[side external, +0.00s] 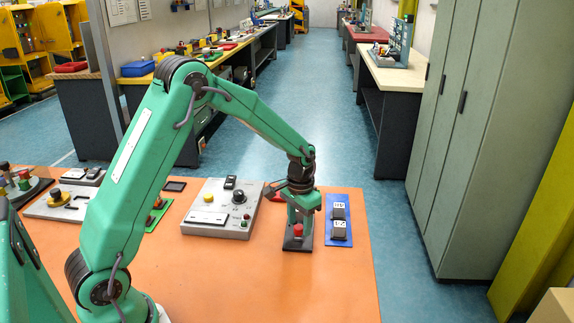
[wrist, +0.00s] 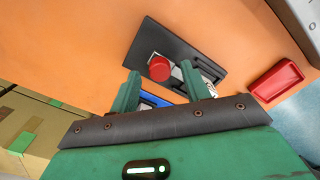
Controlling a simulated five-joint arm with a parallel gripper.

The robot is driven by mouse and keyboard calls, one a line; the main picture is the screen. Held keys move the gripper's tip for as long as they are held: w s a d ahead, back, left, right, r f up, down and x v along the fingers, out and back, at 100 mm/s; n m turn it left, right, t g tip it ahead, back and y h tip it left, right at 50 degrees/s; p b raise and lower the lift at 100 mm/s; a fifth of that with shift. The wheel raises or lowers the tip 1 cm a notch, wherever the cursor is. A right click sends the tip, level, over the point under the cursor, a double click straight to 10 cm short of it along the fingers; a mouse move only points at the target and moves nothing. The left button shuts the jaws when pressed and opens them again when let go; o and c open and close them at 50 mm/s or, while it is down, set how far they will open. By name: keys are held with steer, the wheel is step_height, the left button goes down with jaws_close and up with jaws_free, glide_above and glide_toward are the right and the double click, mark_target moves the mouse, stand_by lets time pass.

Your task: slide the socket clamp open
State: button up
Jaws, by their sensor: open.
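The socket clamp seems to be the fixture with a dark rectangular base plate (side external: 291,246) and a red round knob (side external: 297,230) near the right front of the orange bench. In the wrist view the same dark plate (wrist: 150,42) carries the red knob (wrist: 159,68), with grey metal parts beside it partly hidden by my right finger. My gripper (wrist: 160,72) is open, its two green fingers apart, one toward each side of the knob. I cannot tell whether they touch it. In the side view my gripper (side external: 301,215) points down over the plate, hiding its far part.
A blue panel (side external: 339,233) with two dark labelled blocks stands right of the plate. A grey control box (side external: 220,208) with buttons and a knob sits to the left. A red tray (wrist: 278,80) lies close by. The bench's front middle is clear.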

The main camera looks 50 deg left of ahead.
steer(key=shift+f, duration=0.65)
jaws_close()
steer(key=shift+s+d+r, duration=0.1)
steer(key=shift+s+d, duration=0.9)
steer(key=shift+d, duration=0.05)
jaws_free()
